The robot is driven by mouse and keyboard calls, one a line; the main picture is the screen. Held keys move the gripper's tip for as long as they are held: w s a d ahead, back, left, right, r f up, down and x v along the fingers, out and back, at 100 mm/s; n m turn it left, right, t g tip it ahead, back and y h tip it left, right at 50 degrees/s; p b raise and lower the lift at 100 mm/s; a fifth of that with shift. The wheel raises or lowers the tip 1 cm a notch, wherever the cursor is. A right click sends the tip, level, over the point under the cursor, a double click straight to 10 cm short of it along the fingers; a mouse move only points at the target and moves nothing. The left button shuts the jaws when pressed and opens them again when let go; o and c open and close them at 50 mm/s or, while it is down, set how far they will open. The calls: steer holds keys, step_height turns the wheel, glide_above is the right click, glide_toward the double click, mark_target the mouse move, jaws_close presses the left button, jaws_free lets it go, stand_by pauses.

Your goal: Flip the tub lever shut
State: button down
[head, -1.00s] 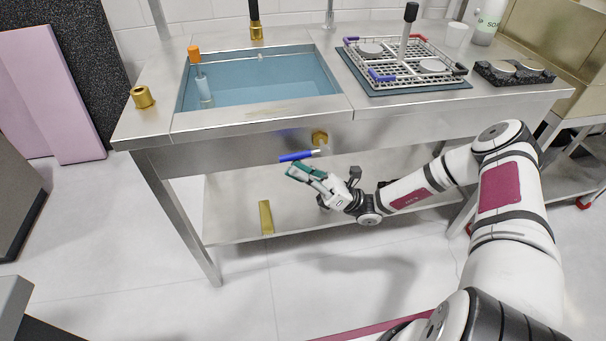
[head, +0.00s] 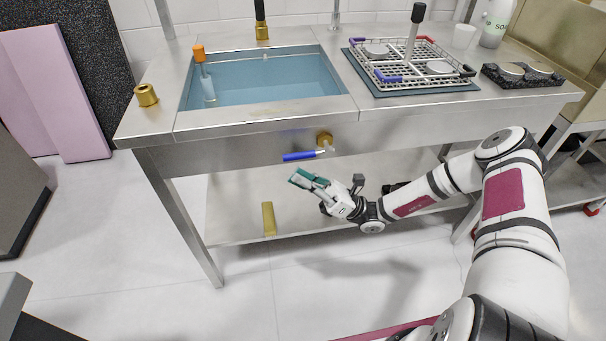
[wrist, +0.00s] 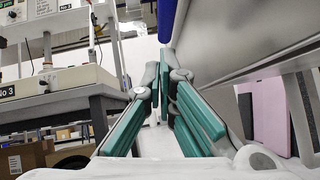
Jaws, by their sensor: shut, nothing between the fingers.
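The tub lever has a blue handle (head: 299,156). It sticks out to the left, close to level, from a brass valve (head: 325,139) on the front of the steel sink stand, below the blue tub (head: 270,88). My gripper (head: 297,177) has green fingers and is just below the handle, with a small gap showing in the head view. The fingers are shut and empty. In the wrist view, the blue handle (wrist: 166,18) shows at the top, beyond the fingertips (wrist: 165,58). Whether the fingers touch the lever there is unclear.
A yellow block (head: 268,218) stands on the lower shelf (head: 232,205). The stand's steel front (head: 230,150) is close behind the lever. A dish rack (head: 415,62) sits on the counter at right. The floor in front is clear.

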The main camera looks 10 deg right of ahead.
steer(key=a+f+v, duration=0.1)
steer(key=v, duration=1)
steer(key=shift+f, duration=0.5)
steer(key=shift+s, duration=0.15)
